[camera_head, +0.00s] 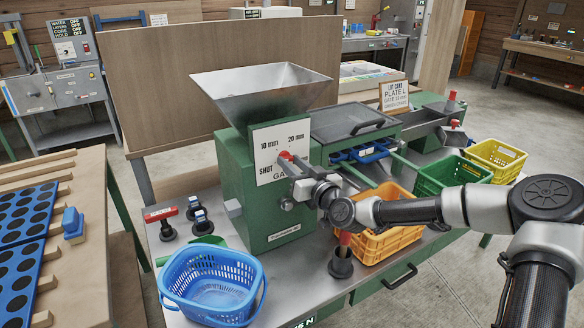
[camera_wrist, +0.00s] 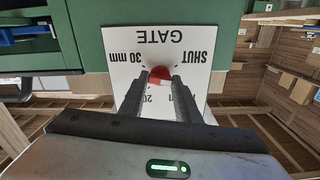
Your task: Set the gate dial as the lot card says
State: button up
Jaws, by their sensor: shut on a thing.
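The gate dial is a red knob (camera_head: 286,156) on a white plate (camera_head: 268,140) on the front of the green machine. The plate is marked SHUT, 10 mm and 20 mm; the wrist view, upside down, also shows 30 mm. My gripper (camera_head: 293,165) is shut on the knob. In the wrist view its fingers (camera_wrist: 160,80) lie on both sides of the red knob (camera_wrist: 158,73). The fingers hide part of the knob and plate, so I cannot tell its setting. The lot card (camera_head: 394,96) stands behind, reading PLATE L and a gate line, perhaps 10 mm.
A steel hopper (camera_head: 262,90) tops the machine. A blue basket (camera_head: 213,281), an orange crate (camera_head: 375,241), a green crate (camera_head: 452,174) and a yellow crate (camera_head: 496,158) stand along the bench. Red- and blue-topped tools (camera_head: 163,216) stand at left. My arm passes above the orange crate.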

jog(key=shift+m+b, duration=0.75)
jog(key=shift+m, duration=3.15)
jog(key=o, duration=1)
jog(key=shift+o, duration=0.2)
jog(key=p+v, duration=0.2)
jog(key=v, duration=1.5)
jog(key=shift+s, duration=0.25)
